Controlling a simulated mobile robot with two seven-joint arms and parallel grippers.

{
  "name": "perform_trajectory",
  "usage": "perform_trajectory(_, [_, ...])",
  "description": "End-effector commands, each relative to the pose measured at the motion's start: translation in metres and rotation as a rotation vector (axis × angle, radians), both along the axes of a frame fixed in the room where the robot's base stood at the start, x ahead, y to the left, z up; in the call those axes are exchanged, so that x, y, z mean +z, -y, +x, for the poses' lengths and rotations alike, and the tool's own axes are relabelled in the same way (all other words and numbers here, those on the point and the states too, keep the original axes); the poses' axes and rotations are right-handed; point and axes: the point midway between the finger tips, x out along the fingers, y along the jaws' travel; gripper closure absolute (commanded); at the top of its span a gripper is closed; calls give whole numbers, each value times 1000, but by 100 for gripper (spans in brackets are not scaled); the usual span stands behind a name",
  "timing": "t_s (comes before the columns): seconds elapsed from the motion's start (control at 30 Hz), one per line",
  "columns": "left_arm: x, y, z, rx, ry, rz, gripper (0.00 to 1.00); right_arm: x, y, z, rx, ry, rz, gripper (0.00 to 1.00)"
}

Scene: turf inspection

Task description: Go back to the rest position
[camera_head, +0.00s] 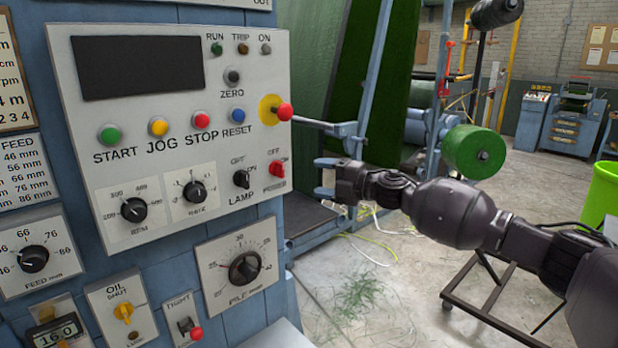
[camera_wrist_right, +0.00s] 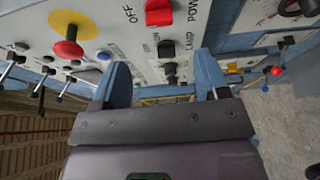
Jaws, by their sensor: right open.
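My right gripper (camera_head: 323,177) is open and empty in the head view, its two blue-grey fingers pointing left toward the machine's control panel (camera_head: 265,70). It is at about the height of the red power switch (camera_head: 277,169), apart from it to the right. In the right wrist view the open fingers (camera_wrist_right: 163,80) point at the panel, with the black lamp switch (camera_wrist_right: 167,50) seen between them and the red switch (camera_wrist_right: 158,12) above. The red mushroom button on yellow (camera_wrist_right: 68,48) is to the left. My left gripper is out of view.
A green roller (camera_head: 473,152) stands behind my right arm. A wheeled dark frame (camera_head: 480,312) and a lime green bin (camera_head: 602,193) are at the right. Grass clippings (camera_head: 358,298) lie on open concrete floor.

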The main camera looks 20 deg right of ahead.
Motion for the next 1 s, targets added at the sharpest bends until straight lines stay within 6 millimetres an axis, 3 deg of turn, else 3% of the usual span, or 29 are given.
perform_trajectory(0.77, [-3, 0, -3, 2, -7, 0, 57, 2, 9, -1, -36, 15, -3, 32])
perform_trajectory(0.9, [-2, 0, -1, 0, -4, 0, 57, 15, 9, 2, -98, 35, 34, 32])
perform_trajectory(1.0, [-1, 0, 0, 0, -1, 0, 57, 33, -7, 1, -128, 54, 109, 32])
